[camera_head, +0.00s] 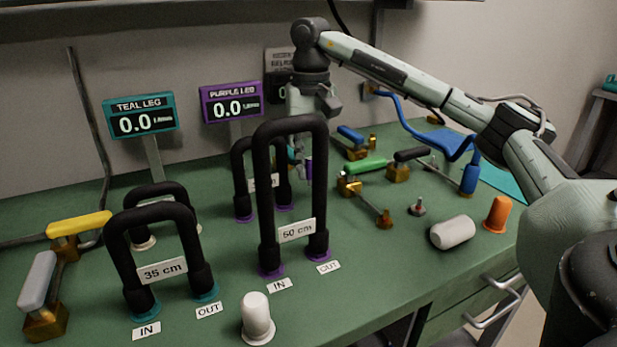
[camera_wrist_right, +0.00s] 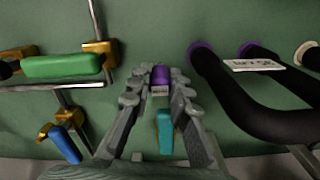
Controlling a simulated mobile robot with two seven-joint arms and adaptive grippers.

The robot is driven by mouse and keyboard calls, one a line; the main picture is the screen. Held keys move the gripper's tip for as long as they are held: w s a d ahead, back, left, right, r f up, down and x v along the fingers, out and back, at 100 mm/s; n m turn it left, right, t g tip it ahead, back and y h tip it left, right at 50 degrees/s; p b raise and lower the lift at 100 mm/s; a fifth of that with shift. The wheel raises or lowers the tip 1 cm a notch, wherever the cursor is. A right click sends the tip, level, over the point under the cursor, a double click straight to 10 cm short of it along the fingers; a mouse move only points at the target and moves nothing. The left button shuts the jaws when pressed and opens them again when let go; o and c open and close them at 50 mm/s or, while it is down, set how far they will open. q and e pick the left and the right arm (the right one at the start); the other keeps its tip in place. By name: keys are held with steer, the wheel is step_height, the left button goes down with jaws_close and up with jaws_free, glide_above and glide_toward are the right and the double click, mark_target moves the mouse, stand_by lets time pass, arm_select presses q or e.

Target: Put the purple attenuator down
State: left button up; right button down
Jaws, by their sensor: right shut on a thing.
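The purple attenuator (camera_wrist_right: 160,76) is a small purple cylinder with a pale label, between the fingertips of my right gripper (camera_wrist_right: 158,84) in the right wrist view. The gripper is shut on it. In the head view my right gripper (camera_head: 302,166) points down behind the tall 50 cm black loop, which partly hides it. The purple attenuator (camera_head: 309,168) shows there as a small purple patch low at the fingers. I cannot tell whether its lower end touches the green bench. A teal piece (camera_wrist_right: 165,131) shows between the fingers in the wrist view. My left gripper is not in view.
The 50 cm loop (camera_head: 262,190) and 35 cm loop (camera_head: 115,245) stand on the bench (camera_head: 375,268). Brass valves with green (camera_head: 367,166), blue and black handles lie right of the gripper. White and orange (camera_head: 497,214) plugs are nearer the front. Displays stand behind.

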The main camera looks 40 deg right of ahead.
steer(key=shift+f, duration=1.3)
steer(key=shift+f, duration=0.15)
steer(key=c, duration=1.4)
jaws_free()
